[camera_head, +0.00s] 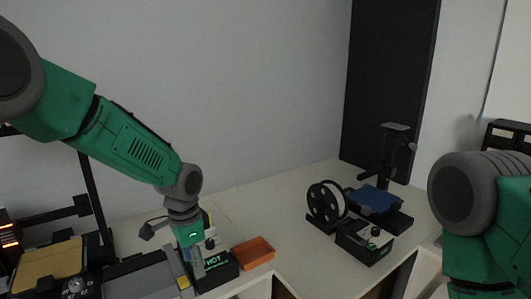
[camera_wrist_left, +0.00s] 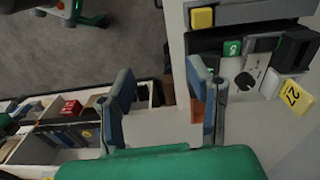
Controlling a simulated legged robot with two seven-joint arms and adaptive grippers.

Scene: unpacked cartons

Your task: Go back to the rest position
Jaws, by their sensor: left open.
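My left arm comes in from the left in the head view and reaches down over the table. My left gripper (camera_head: 196,258) is beside a black box with a "HOT" label, in front of the wall. In the left wrist view my left gripper (camera_wrist_left: 163,92) has its two fingers apart with nothing between them. Part of my right arm shows at the right edge of the head view. My right gripper is out of view.
An orange tray (camera_head: 253,252) lies right of the left gripper. A 3D printer (camera_head: 380,200) and a black spool (camera_head: 326,202) stand farther right. Another printer-like machine (camera_head: 52,265) is at the left. The wrist view shows a yellow "27" tag (camera_wrist_left: 295,98) and a red box (camera_wrist_left: 71,109).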

